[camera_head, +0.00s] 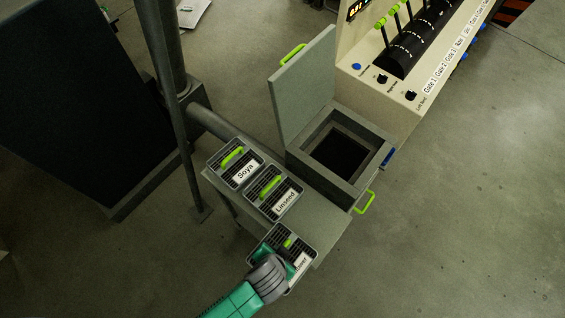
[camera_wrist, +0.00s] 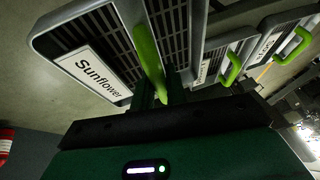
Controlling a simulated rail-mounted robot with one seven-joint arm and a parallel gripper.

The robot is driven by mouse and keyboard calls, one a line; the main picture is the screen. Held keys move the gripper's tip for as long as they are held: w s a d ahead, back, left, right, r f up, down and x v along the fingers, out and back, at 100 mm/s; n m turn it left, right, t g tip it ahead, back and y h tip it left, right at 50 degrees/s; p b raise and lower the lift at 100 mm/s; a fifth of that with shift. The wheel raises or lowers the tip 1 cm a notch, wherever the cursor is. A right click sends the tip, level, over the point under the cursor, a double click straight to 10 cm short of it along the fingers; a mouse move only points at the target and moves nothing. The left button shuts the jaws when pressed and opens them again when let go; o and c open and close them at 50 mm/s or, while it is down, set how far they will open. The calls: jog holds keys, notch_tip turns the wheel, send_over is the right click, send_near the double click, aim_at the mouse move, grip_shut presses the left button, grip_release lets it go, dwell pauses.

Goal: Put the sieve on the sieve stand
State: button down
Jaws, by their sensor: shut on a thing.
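The Sunflower sieve (camera_head: 301,236) is a grey slotted tray with a white label and a green handle. It is at the front end of the grey sieve stand (camera_head: 328,226) in the head view. I cannot tell whether it touches the stand or hangs just above it. My gripper (camera_wrist: 160,92) is shut on its green handle in the wrist view, where the Sunflower label (camera_wrist: 92,74) is readable. My arm covers part of this sieve in the head view. The Linseed sieve (camera_head: 262,200) and the Soya sieve (camera_head: 225,171) sit on the stand behind it.
An open square hopper (camera_head: 310,150) with a raised lid (camera_head: 302,82) stands beside the stand. A green handle (camera_head: 366,203) sticks out from its side. A control panel (camera_head: 400,85) with levers is at the back. A grey post (camera_head: 168,70) and dark machine are left. Floor at right is clear.

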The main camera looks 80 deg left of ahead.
jog(key=shift+s, duration=0.2)
jog(key=w+a+f, duration=0.1)
jog(key=w+a, duration=0.2)
jog(key=w, duration=0.1)
jog(key=w+a+f, duration=0.1)
jog(key=w+a, duration=0.2)
jog(key=w, duration=0.1)
jog(key=w+a+f, duration=0.2)
jog(key=w+a, duration=0.2)
jog(key=shift+w+f, duration=0.1)
jog(key=shift+w, duration=0.3)
jog(key=shift+f, duration=0.35)
